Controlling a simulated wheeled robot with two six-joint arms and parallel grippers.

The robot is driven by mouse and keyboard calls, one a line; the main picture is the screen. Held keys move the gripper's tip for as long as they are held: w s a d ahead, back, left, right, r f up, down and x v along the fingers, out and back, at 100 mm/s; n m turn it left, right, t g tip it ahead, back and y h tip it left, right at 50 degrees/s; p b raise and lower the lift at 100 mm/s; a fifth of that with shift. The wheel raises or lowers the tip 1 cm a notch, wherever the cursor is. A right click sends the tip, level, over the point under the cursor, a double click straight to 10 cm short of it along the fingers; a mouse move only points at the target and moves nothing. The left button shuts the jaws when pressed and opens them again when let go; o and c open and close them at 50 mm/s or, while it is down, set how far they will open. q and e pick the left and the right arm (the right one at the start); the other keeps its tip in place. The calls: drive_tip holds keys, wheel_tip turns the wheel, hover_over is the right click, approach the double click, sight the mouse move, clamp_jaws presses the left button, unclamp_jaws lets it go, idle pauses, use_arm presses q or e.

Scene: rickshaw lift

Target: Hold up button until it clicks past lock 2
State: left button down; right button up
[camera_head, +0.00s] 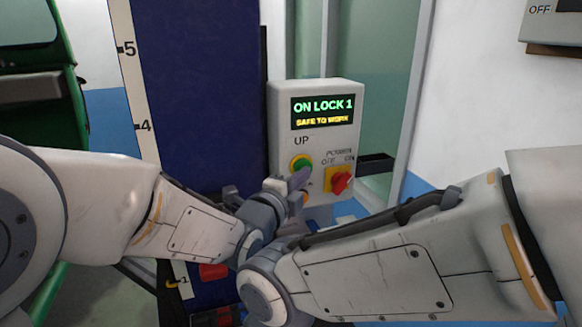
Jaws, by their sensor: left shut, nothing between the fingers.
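The grey control box (281,130) hangs at the middle of the head view. Its display (322,112) reads "ON LOCK 1" in green and "SAFE TO WORK" in yellow. The green UP button (301,163) sits below the "UP" label. My left gripper (299,179) is shut and empty, with its tips at the lower edge of the green button in the picture; I cannot tell whether they touch it. The gripper covers the area under the button. My right forearm crosses in front at the lower right, and its gripper is not visible.
A red power switch (341,183) on a yellow plate is just right of the UP button. A dark blue lift column (200,90) with a numbered height scale (137,95) stands left of the box. My two wrists are close together at the lower middle.

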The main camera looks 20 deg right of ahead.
use_arm(q)
drive_tip(key=shift+w, duration=0.25)
